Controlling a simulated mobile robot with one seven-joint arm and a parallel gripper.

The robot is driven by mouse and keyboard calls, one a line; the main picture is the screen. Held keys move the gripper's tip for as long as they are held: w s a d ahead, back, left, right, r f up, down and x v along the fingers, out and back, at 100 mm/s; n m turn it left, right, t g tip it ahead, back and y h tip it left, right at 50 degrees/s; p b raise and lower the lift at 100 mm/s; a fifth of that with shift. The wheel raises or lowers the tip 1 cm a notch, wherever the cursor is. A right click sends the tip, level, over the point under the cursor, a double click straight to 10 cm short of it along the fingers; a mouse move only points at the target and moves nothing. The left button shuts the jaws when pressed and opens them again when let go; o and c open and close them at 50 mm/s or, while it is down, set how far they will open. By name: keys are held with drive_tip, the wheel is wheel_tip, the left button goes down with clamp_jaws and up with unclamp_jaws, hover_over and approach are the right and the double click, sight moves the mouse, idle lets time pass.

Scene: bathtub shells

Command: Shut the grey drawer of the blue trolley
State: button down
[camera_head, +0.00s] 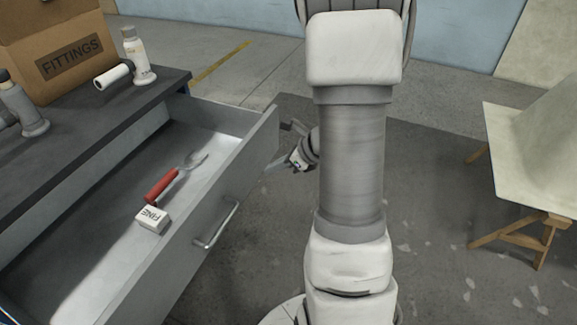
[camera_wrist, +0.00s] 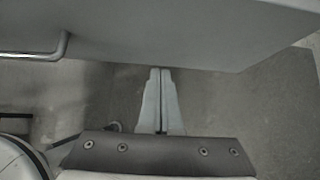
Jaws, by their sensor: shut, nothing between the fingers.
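The grey drawer (camera_head: 160,262) of the trolley (camera_head: 62,140) stands pulled out at the left in the head view. A red-handled tool (camera_head: 174,181) and a white block marked FINE (camera_head: 152,219) lie in it. Its front has a metal bar handle (camera_head: 216,224), which also shows at the upper left in the wrist view (camera_wrist: 50,50). My gripper (camera_head: 284,163) is just outside the drawer front, near its far end, partly hidden by my arm. In the wrist view, my gripper (camera_wrist: 160,72) is shut and empty, with its tips by the lower edge of the drawer front (camera_wrist: 180,35). I cannot tell whether they touch.
On the trolley's dark top are a cardboard box marked FITTINGS (camera_head: 62,45), a standing bottle (camera_head: 138,57), a white roll (camera_head: 113,77) and a grey bottle (camera_head: 24,108). A pale board on wooden trestles (camera_head: 530,150) stands at the right.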

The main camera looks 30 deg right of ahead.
sight(252, 167)
drive_tip(key=shift+w+a+r, duration=0.1)
drive_tip(key=shift+w+a, duration=0.4)
drive_tip(key=shift+w, duration=0.2)
drive_tip(key=shift+w+a+r, duration=0.1)
drive_tip(key=shift+w+a, duration=0.35)
drive_tip(key=shift+w, duration=0.2)
drive_tip(key=shift+w, duration=0.1)
